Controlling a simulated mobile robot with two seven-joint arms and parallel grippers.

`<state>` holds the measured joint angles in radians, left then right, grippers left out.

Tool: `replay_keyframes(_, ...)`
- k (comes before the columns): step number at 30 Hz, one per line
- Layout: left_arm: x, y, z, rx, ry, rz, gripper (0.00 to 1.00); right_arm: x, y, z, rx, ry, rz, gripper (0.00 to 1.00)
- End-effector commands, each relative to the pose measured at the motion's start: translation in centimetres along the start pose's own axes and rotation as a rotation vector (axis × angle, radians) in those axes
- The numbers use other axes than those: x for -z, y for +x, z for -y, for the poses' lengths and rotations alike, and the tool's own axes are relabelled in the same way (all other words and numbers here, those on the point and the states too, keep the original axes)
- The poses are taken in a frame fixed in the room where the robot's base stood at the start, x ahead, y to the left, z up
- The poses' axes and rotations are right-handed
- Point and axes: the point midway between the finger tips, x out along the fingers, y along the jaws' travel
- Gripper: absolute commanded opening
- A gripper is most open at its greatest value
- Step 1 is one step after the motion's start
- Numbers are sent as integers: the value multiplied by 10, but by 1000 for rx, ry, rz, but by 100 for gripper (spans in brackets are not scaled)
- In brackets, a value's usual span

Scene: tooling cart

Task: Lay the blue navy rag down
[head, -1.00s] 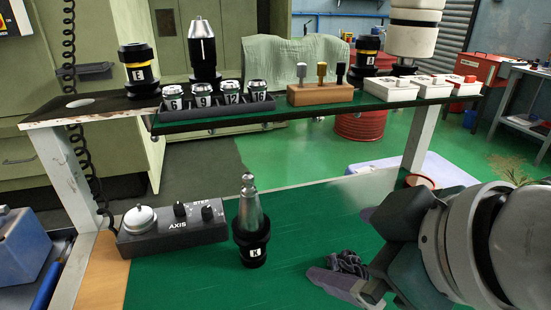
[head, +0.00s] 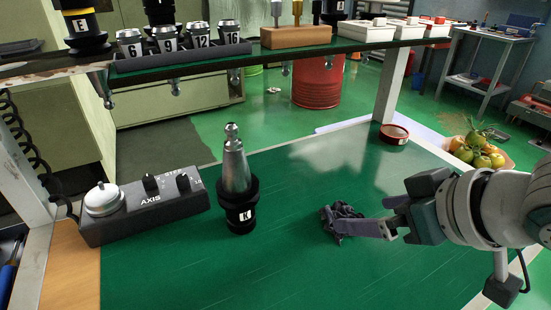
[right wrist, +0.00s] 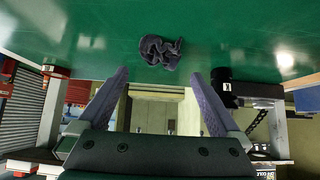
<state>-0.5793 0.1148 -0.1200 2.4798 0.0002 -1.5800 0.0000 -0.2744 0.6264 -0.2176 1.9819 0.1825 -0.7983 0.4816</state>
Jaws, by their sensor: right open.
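The navy rag (head: 342,221) is a small crumpled dark bundle. It lies on the green top (head: 290,262) of the cart, to the right of the black tool holder marked K (head: 238,190). My right gripper (head: 366,216) comes in from the right, low over the top, with its fingertips close beside the rag. In the right wrist view the two fingers are spread apart, and the rag (right wrist: 160,50) shows beyond the gap between their tips, not gripped. My left gripper is in neither current view.
A grey control box (head: 145,207) with knobs stands at the left. A red round tin (head: 394,134) sits at the far right corner, with a fruit bowl (head: 478,150) beyond. A raised shelf (head: 270,53) with tooling spans the back. The green top's middle is clear.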

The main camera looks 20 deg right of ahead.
Motion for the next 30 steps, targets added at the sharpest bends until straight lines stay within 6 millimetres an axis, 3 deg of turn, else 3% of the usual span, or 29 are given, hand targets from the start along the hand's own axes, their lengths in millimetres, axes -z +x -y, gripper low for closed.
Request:
replay_keyframes(15,-6,19,-1,0,0,1,0,-6,63,-2,0,-1,1,100)
replay_keyframes(24,-7,19,1,6,8,2,0,-5,67,-2,0,-3,2,100)
replay_keyframes(30,-7,19,2,7,9,2,0,-5,67,-2,0,-3,2,79)
